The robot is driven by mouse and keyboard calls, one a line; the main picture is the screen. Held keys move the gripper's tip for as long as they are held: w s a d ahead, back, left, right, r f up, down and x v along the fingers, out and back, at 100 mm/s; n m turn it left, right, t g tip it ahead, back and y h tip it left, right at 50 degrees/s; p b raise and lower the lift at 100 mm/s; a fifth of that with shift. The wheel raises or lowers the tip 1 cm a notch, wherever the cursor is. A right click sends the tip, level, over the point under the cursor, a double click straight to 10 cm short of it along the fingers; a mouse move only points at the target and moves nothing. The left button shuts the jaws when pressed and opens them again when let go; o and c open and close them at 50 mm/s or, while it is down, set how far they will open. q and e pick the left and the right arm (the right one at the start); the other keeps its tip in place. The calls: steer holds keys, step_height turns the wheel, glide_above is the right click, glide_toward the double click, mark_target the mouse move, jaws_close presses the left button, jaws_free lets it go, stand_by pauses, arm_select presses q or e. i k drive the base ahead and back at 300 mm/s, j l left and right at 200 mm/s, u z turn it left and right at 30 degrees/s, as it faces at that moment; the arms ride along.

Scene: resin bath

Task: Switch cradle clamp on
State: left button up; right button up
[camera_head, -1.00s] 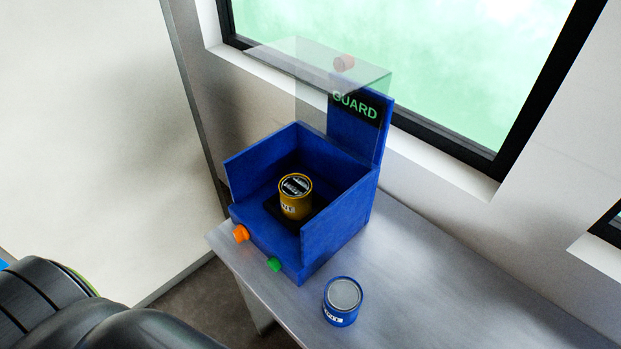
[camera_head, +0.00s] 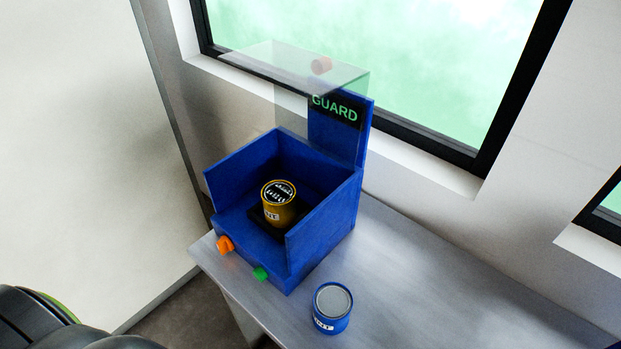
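A blue open-front box, the cradle (camera_head: 325,228), stands on the grey table. On its front face are an orange knob (camera_head: 225,244) at the left and a green knob (camera_head: 261,273) further right. I cannot tell which of the two is the clamp switch. A yellow can (camera_head: 278,203) with a dark patterned top stands upright on a black pad inside the box. Neither of my grippers shows; only a dark part of my arm is at lower left.
A blue can (camera_head: 332,307) with a grey top stands on the table, front right of the box. The grey table (camera_head: 430,270) is clear to the right. A wall and a window lie behind. The table's left edge runs close to the orange knob.

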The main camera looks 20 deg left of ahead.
mark_target(224, 246)
steer(key=j+u, duration=0.85)
